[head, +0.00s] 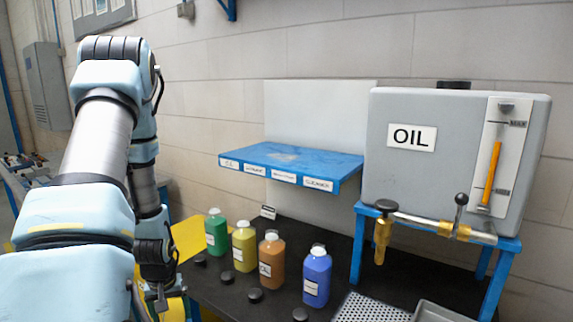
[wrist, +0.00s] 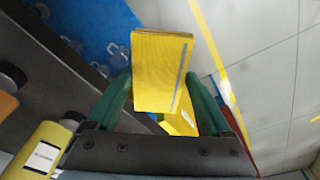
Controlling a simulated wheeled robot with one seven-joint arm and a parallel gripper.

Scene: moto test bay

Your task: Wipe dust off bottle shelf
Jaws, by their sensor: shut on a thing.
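The bottle shelf (head: 330,165) is a blue wall shelf in the middle of the head view. A pale grey dust patch (head: 284,155) lies on its top, and white labels line its front edge. My gripper (wrist: 157,82) is shut on a yellow folded cloth or pad (wrist: 162,62), which stands out between the green fingers in the wrist view. In the head view my arm hangs at the left, with its end low beside the bench, apart from and below the shelf. The fingers are not clear there. The shelf top holds no bottles.
Green (head: 217,232), yellow (head: 244,246), orange (head: 271,264) and blue (head: 316,277) bottles stand on the black bench (head: 225,287) below the shelf, with black caps in front. A grey oil tank (head: 450,170) with a brass tap stands right of the shelf. Space above the shelf is clear.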

